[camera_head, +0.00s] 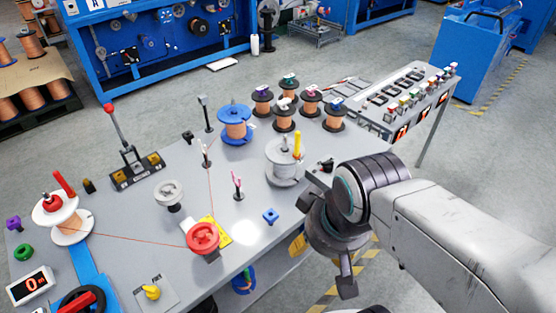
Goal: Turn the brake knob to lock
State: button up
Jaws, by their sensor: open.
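One is a yellow knob (152,292) on a small grey plate at the front left. The other is a red round knob (203,237) beside a yellow plate near the front middle. No readable lock mark shows. My gripper (325,240) is open and empty at the table's right edge, right of both knobs and apart from them. My wrist hides part of its fingers.
An orange wire runs from the white spool (62,222) across the table. A grey spool (284,160) with a yellow handle stands near my gripper. A blue spool (234,124), copper spools (285,115) and a red-knobbed lever (112,122) stand farther back.

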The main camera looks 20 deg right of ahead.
aim_at(328, 166)
jog(key=i+l+u, duration=0.15)
jog(key=u, duration=0.35)
jog(key=i+l+u, duration=0.1)
jog(key=u, duration=0.35)
jog(key=l+u, duration=0.3)
jog(key=u, duration=0.2)
jog(key=i+l+u, duration=0.1)
jog(key=l+u, duration=0.2)
jog(key=u, duration=0.2)
jog(key=l+u, duration=0.25)
jog(key=u, duration=0.2)
